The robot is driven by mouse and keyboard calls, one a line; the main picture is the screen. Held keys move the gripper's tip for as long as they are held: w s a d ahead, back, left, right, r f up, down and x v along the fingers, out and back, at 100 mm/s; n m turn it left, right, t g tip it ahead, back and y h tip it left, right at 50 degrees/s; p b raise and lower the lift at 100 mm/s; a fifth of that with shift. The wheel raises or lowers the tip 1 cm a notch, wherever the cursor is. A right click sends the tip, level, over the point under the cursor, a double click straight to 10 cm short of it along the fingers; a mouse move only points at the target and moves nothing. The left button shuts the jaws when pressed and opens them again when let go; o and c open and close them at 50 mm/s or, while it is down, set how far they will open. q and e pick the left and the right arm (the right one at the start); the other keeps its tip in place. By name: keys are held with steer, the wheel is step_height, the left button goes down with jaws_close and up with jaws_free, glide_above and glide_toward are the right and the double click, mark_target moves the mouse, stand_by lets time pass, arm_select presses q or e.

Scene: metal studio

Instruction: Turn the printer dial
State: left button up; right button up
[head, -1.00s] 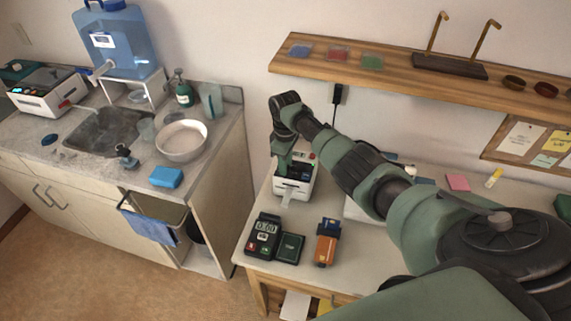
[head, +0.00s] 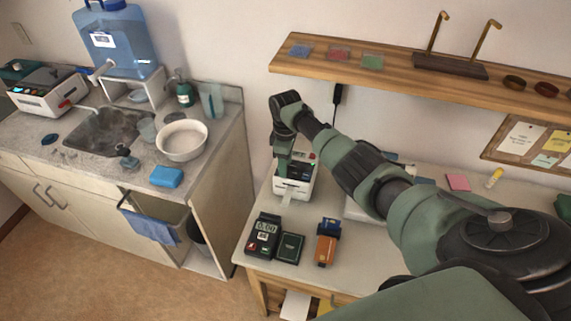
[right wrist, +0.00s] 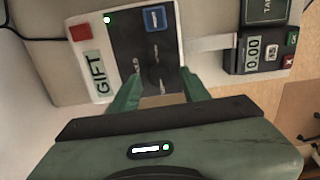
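The printer (head: 295,188) is a small white box with a dark top, standing on the right-hand counter in the head view. A dark, round, dial-like shape (right wrist: 153,76) is dim on the black panel. My right gripper (right wrist: 160,78) points down at this panel, its two green fingers apart on either side of the dial area. Contact with the dial cannot be made out. In the head view my right gripper (head: 296,158) is over the printer. My left gripper is not in view.
A card terminal (head: 263,236) reading 0.00, a dark green box (head: 290,247) and an orange item (head: 326,250) stand in front of the printer. A wooden shelf (head: 395,75) runs above the counter. A sink counter (head: 215,135) is at the left.

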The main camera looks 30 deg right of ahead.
step_height(320, 180, up, 8)
steer(key=shift+f+b, duration=0.1)
steer(key=shift+b, duration=0.5)
stand_by(0.5)
